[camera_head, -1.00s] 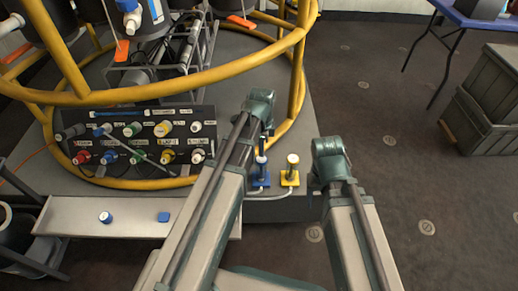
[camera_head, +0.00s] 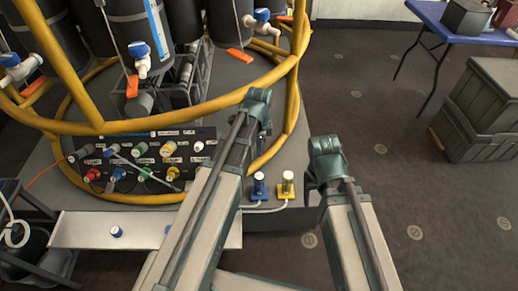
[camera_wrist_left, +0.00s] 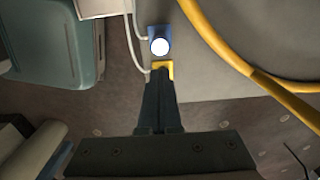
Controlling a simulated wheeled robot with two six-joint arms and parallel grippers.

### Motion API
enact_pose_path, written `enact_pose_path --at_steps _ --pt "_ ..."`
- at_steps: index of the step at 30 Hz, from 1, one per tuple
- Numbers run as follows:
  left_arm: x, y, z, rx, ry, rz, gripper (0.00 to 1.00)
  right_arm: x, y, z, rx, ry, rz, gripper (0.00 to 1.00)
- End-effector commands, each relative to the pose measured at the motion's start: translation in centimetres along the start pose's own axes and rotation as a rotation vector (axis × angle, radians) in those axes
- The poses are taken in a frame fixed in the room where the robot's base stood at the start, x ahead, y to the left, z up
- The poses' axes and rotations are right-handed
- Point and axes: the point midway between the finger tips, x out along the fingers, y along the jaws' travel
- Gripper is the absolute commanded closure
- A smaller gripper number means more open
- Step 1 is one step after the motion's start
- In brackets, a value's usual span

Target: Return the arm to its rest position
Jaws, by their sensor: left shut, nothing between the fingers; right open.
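My left arm (camera_head: 218,185) reaches up the middle of the head view, in front of the hose stand. My left gripper (camera_wrist_left: 163,75) shows in the left wrist view, its dark fingers shut with nothing between them. Their tips overlap the yellow fitting (camera_wrist_left: 168,67) in that view; I cannot tell if they touch it. The blue fitting with a white top (camera_wrist_left: 159,44) is just beyond. My right arm (camera_head: 352,215) lies to the right of the left arm in the head view. The right gripper is hidden behind its own arm.
The yellow ring frame (camera_head: 205,116) with dark tanks stands behind the arms, with a panel of coloured knobs (camera_head: 130,165). A pale shelf (camera_head: 75,232) is at lower left. Grey crates (camera_head: 480,105) and a blue table (camera_head: 428,12) are at right. Open floor lies between.

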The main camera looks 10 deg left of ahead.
Motion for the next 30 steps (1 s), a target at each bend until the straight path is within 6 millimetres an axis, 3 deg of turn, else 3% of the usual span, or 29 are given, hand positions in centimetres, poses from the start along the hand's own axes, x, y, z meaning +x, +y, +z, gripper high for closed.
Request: enact_pose_path --at_steps 11,14,24,30 --pt "-0.6 0.3 -0.1 -0.012 -0.001 0.001 1.00 -0.6 0.1 0.0 0.000 0.000 0.000 0.35" --pt "-2.7 1.7 -0.8 -0.072 -0.008 0.003 1.00 -2.7 0.2 0.2 0.000 0.000 0.000 0.35" --pt "-14.4 10.5 -3.9 -0.556 -0.067 -0.012 1.00 -14.2 1.4 0.8 0.001 0.000 0.000 0.35" --pt "-19.0 14.4 -4.7 -0.805 -0.090 -0.037 1.00 -18.8 1.8 1.1 0.001 0.000 0.000 0.35"
